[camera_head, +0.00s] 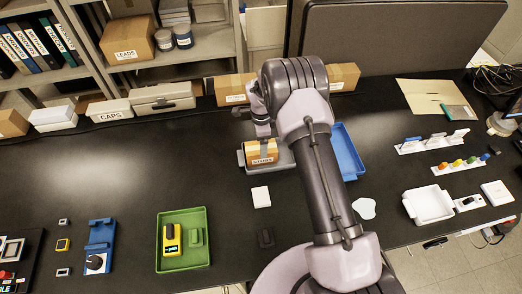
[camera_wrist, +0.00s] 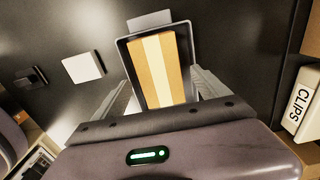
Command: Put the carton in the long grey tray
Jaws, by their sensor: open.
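The carton (camera_head: 262,153), tan with a pale tape strip and a printed label, sits in the long grey tray (camera_head: 285,160) in the head view. In the wrist view the carton (camera_wrist: 158,70) lies inside the tray's rim (camera_wrist: 124,48), lengthwise along it. My gripper (camera_head: 263,138) is right above the carton, partly hidden by my wrist. In the wrist view my gripper (camera_wrist: 160,92) is open, with one finger on each side of the carton. I cannot tell whether the fingers touch the tray. My arm hides part of the tray's right side in the head view.
A blue tray (camera_head: 347,155) stands close on the right, partly behind my arm. A white square block (camera_head: 261,197) lies in front of the grey tray. A green tray (camera_head: 184,262) is at the front left. Other boxes (camera_head: 236,88) stand behind. The table's left middle is clear.

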